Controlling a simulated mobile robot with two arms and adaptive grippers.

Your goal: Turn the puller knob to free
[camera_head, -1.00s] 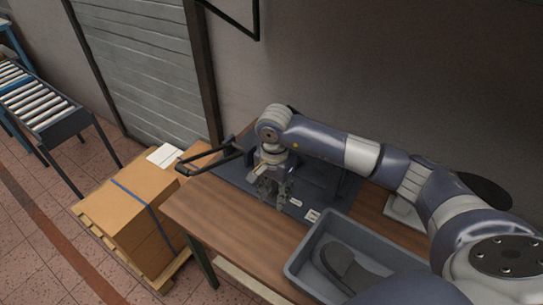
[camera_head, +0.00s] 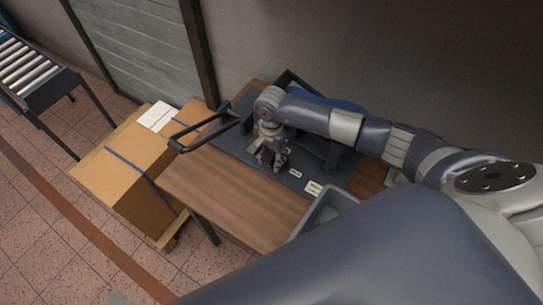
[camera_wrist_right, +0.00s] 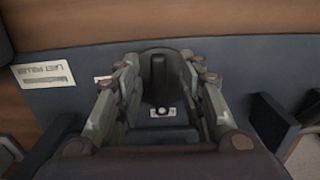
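The last puller (camera_head: 233,136) is a dark blue-grey fixture on the wooden table, with white labels on its base plate. In the right wrist view, its black knob (camera_wrist_right: 158,78) stands up from a dark round base, with a small white label in front of it. My right gripper (camera_head: 271,163) points down over the plate. In the right wrist view, its fingers (camera_wrist_right: 158,68) are spread on either side of the knob, with gaps visible; I see no clear contact. In the head view the gripper hides the knob. My left gripper is out of view.
A black handle frame (camera_head: 205,131) sticks out left of the fixture. Strapped cardboard boxes (camera_head: 122,182) stand left of the table (camera_head: 225,188). A grey bin (camera_head: 325,209) sits at the table's right, mostly hidden by my arm link. Bare tabletop lies in front of the fixture.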

